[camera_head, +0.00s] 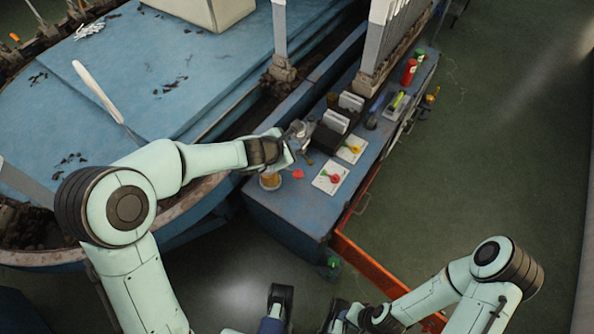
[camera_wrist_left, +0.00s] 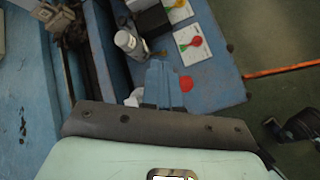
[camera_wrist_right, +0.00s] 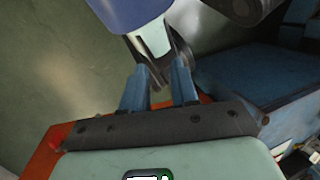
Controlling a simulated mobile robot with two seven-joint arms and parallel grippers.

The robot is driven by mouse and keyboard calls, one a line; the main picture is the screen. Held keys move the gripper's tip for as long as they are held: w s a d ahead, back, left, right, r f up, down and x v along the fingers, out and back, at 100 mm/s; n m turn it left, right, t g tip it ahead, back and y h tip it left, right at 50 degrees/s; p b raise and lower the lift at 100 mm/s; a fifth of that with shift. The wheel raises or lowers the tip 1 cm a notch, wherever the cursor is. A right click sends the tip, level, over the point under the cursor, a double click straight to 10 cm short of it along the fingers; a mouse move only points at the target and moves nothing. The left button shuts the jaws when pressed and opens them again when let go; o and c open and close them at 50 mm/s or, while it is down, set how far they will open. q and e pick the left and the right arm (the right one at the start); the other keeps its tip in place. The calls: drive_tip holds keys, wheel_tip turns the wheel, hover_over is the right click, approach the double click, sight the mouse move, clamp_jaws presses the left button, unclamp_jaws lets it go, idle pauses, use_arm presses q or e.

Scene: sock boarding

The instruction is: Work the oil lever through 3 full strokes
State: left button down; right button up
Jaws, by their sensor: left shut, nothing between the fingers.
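I cannot pick out the oil lever for certain in any view. My left gripper (camera_head: 291,158) reaches over the bench's near part. In the left wrist view its blue fingers (camera_wrist_left: 163,84) are together with nothing between them, above the bench top beside a flat red piece (camera_wrist_left: 186,83). My right gripper (camera_wrist_right: 160,92) has its fingers apart and empty in the right wrist view, low near the bench's orange rail.
The green floor (camera_head: 500,150) at right is clear.

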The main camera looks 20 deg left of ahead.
sight(296, 174)
use_arm(q)
drive_tip(key=shift+f, duration=0.1)
use_arm(e)
drive_tip(key=shift+w+f, duration=0.1)
